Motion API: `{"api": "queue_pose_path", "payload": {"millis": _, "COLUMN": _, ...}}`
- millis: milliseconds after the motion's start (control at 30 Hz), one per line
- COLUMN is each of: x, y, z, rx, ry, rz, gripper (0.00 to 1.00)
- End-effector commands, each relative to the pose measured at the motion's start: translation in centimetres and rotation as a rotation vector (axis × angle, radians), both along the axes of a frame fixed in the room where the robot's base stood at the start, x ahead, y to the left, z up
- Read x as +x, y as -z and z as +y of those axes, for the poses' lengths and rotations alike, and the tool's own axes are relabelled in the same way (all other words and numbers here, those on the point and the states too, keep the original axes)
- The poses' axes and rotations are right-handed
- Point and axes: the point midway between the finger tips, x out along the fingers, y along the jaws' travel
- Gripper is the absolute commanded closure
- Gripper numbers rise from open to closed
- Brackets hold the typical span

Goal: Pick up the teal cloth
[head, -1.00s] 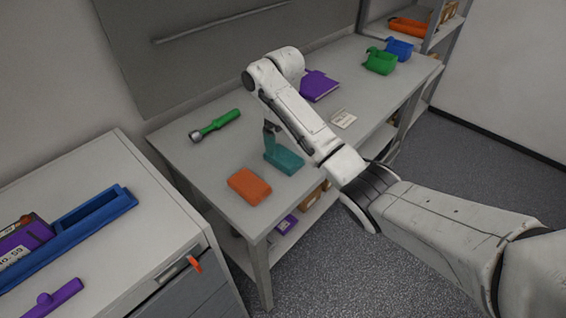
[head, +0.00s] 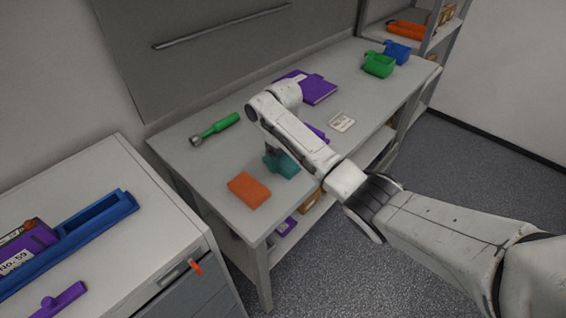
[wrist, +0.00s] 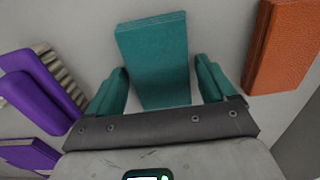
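The teal cloth (head: 283,164) is a folded, block-like piece on the workbench, partly hidden by my arm in the head view. In the wrist view the teal cloth (wrist: 155,50) lies between the two teal fingers of my gripper (wrist: 161,66). The fingers are apart, with a gap on each side of the cloth. In the head view my gripper is mostly hidden behind its own wrist, low over the cloth.
An orange folded block (head: 249,190) lies close beside the cloth and shows at right in the wrist view (wrist: 280,45). A green-handled tool (head: 215,128) and a card (head: 341,121) lie on the workbench (head: 215,175).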

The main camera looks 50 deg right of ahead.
Motion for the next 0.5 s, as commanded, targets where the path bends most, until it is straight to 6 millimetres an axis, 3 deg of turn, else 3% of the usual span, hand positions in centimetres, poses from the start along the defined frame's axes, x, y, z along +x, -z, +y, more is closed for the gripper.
{"api": "queue_pose_path", "payload": {"millis": 400, "x": 0.01, "y": -0.05, "z": -0.01, "rx": 0.0, "ry": 0.0, "rz": 0.0, "gripper": 0.56}}
{"api": "queue_pose_path", "payload": {"millis": 500, "x": 0.02, "y": -0.06, "z": -0.01, "rx": 0.0, "ry": 0.0, "rz": 0.0, "gripper": 0.56}}
